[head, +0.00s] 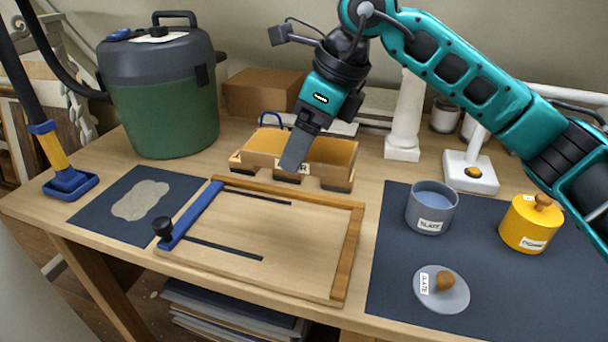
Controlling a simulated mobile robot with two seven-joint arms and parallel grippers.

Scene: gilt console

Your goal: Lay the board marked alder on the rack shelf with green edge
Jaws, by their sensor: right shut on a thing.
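My right gripper (295,158) reaches down from the upper right to the back middle of the table. Its dark grey fingers are shut at the front of a tan wooden piece (330,174) with a white label; only the ending "ER" reads, and the fingers hide the rest. This may be the alder board, but its full shape is hard to tell. It is at an open, box-like holder (335,150) with an orange-tan inside and dark feet. My left gripper is not in view. No rack shelf with a green edge shows.
A wooden frame jig (270,240) with a blue bar lies in front. A green-grey canister (162,95) stands left. On the dark right mat (395,280) are a slate cup (431,208), its lid (441,290) and a yellow pot (529,222). A white column (405,120) stands behind.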

